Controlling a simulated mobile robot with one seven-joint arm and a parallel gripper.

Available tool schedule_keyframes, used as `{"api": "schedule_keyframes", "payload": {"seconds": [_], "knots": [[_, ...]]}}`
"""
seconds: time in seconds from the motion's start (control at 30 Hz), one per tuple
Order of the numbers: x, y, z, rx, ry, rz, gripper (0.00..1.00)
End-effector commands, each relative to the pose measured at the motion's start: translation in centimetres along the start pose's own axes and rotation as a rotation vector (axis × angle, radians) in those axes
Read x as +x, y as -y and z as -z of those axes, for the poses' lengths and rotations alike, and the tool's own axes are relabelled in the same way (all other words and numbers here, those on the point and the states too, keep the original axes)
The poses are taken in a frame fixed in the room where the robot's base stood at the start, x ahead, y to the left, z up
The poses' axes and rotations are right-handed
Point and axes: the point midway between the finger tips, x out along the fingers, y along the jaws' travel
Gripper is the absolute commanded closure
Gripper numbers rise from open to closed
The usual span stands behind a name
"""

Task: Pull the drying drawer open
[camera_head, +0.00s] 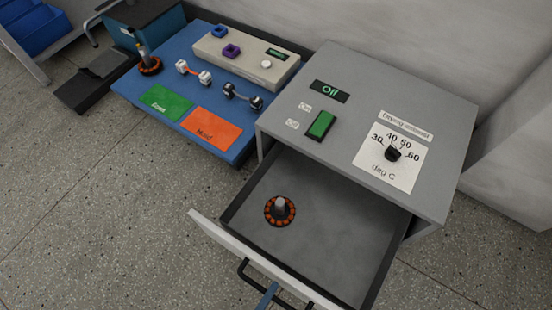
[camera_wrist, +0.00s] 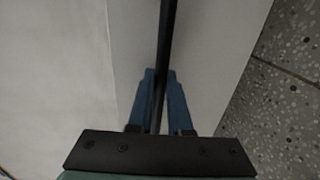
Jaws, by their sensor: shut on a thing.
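The grey drying cabinet (camera_head: 375,95) stands at the right, with a display reading Off, a green switch and a dial. Its drying drawer (camera_head: 345,245) is pulled out towards the lower left. An orange and black ring-shaped motor part (camera_head: 280,210) with a light upright shaft sits inside on the drawer floor. The black bar handle (camera_head: 245,272) is on the drawer's pale front. My gripper shows in the wrist view (camera_wrist: 161,100), its blue fingers shut on the handle, which also shows there (camera_wrist: 168,40). In the head view only a bit of blue finger shows at the bottom edge.
A blue bench (camera_head: 140,88) at the upper left holds a green mat (camera_head: 166,103), an orange mat (camera_head: 212,128), another ring-shaped part (camera_head: 150,66), connectors and a beige box (camera_head: 245,60). Speckled floor (camera_head: 100,200) is clear at the left.

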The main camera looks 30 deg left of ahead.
Motion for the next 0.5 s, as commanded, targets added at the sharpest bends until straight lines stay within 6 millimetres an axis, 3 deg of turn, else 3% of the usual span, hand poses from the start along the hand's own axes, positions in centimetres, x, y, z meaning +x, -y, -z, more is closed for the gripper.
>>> {"api": "schedule_keyframes", "payload": {"seconds": [0.43,0.47,0.5], "knots": [[-0.38,0.03,0.00,-0.001,-0.001,-0.002,1.00],[-0.38,0.03,0.00,-0.001,-0.001,-0.002,0.81],[-0.37,0.03,0.00,-0.001,-0.001,-0.002,0.74]]}}
